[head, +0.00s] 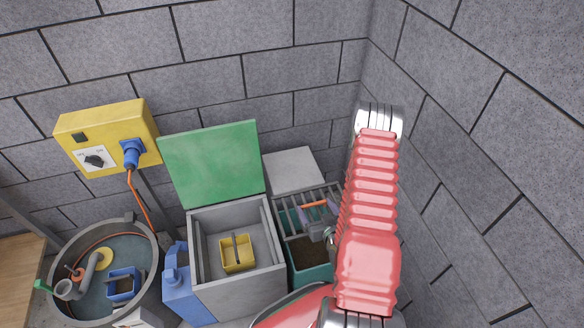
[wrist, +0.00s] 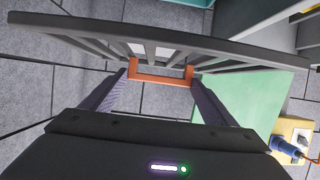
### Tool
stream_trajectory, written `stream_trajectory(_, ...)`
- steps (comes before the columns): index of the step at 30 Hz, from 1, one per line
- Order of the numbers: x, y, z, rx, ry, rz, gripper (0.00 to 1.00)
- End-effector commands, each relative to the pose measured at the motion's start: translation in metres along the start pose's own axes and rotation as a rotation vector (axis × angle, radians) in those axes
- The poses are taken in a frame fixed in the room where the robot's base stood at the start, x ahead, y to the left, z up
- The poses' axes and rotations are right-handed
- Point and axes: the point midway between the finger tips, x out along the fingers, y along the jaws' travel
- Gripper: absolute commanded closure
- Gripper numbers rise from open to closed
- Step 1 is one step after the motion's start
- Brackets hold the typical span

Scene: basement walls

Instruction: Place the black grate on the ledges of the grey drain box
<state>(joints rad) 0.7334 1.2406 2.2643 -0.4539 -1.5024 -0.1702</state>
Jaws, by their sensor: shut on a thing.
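The black grate (head: 290,222) is a barred panel with an orange handle (head: 316,204). My gripper (head: 317,213) is shut on that handle, and the wrist view shows the handle (wrist: 160,81) between both fingers. The grate's bars and rim (wrist: 110,30) stretch across the top of the wrist view. In the head view the grate appears over or just behind a teal bin, right of the grey drain box (head: 250,291). The drain box is open, with ledges along its inner walls and a yellow basket (head: 238,261) inside. My arm hides the grate's right part.
A green lid (head: 212,163) stands raised behind the drain box. The teal bin (head: 315,275) holds brown material. A blue jug (head: 183,285), a round tub (head: 100,285) and a yellow switch box (head: 105,137) are to the left. Block walls close off the back and right.

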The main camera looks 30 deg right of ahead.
Motion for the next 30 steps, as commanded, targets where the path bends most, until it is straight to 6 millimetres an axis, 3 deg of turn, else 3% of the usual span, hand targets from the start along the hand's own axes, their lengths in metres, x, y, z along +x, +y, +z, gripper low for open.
stream_trajectory(13,0.008,0.005,-0.004,0.003,0.003,0.010,0.53)
stream_trajectory(30,0.103,0.007,-0.044,0.003,0.005,0.011,0.53)
